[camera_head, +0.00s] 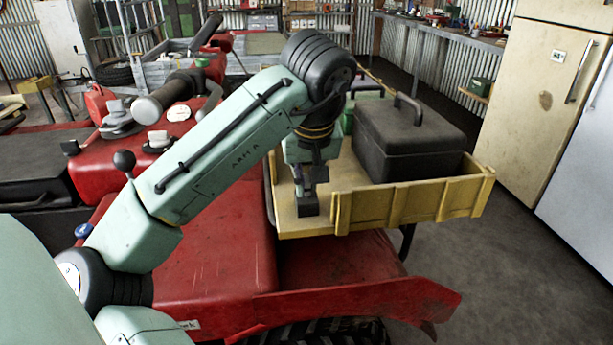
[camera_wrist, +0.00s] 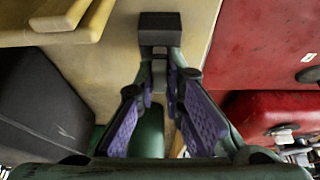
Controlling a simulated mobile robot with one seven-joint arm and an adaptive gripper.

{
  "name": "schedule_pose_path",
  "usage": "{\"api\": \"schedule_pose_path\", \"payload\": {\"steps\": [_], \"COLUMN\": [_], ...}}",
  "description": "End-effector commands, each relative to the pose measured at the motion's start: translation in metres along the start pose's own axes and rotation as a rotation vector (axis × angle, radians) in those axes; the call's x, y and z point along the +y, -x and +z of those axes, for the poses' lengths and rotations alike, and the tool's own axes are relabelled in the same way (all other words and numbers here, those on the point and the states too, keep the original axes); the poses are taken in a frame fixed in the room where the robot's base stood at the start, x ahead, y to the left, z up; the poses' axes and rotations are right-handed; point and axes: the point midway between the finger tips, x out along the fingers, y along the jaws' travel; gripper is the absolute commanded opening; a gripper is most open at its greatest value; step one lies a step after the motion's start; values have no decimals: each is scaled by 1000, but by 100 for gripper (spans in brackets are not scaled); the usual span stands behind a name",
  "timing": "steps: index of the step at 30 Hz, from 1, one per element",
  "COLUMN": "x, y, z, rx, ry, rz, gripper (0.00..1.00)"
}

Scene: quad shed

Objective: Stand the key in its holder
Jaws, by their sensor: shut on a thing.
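My gripper (camera_head: 309,180) points down over the cream tray at the picture's middle. In the wrist view its fingers (camera_wrist: 159,68) close in toward each other, with purple pads on their inner sides. A small dark block (camera_head: 307,207), seemingly the holder, is right at the fingertips, low over or on the tray floor. It also shows in the wrist view (camera_wrist: 160,24). I cannot tell whether the key touches it.
The cream tray (camera_head: 400,207) has raised sides. A large black box (camera_head: 408,140) with a handle fills its right part. A green object (camera_wrist: 148,132) lies behind my fingers in the wrist view. Red bodywork (camera_head: 215,270) borders the tray at left and in front.

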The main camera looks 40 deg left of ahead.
Motion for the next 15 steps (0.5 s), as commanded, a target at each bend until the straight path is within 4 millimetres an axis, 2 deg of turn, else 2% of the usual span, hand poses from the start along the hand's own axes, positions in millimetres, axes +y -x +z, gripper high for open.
{"api": "schedule_pose_path", "payload": {"steps": [1, 2, 12, 15], "x": [0, 0, 0, 0], "y": [-2, -2, -1, -1], "z": [1, 1, 0, 0], "rx": [0, 1, 0, 0], "ry": [0, 0, 0, 0], "rz": [1, 0, 0, 0], "gripper": [0, 10, 33, 33]}}
